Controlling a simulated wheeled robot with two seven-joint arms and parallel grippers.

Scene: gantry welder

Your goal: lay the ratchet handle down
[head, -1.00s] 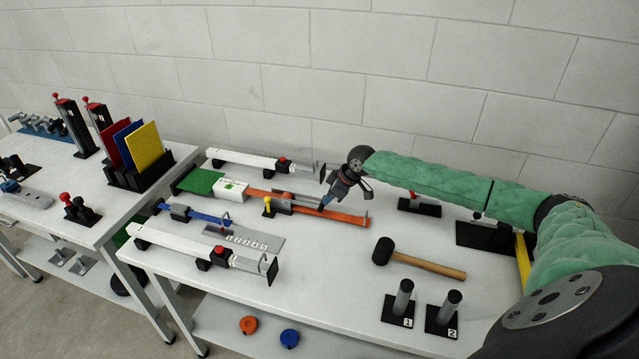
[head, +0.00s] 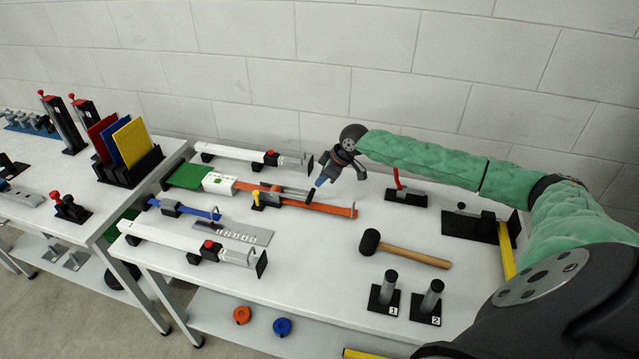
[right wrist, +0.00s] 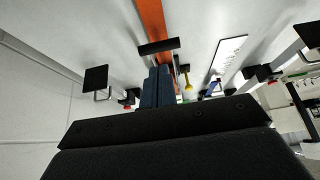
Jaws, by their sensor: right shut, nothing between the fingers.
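The ratchet (head: 266,198) sits on the orange strap (head: 335,209) on the table, with a yellow knob (head: 256,195) at its left. Its grey handle (head: 292,191) points right along the strap and looks low, close to flat; its exact angle is hard to tell. My right gripper (head: 320,181) is shut and empty, with blue fingertips just above and right of the handle's end. In the right wrist view the shut fingertips (right wrist: 157,82) point down at the strap, and a dark crossbar (right wrist: 158,46), perhaps the handle's grip, crosses it. My left gripper is not in view.
White-grey clamp bars lie behind (head: 250,155) and in front (head: 180,237). A blue strap (head: 200,213) lies left of the ratchet. The table between strap and mallet is clear.

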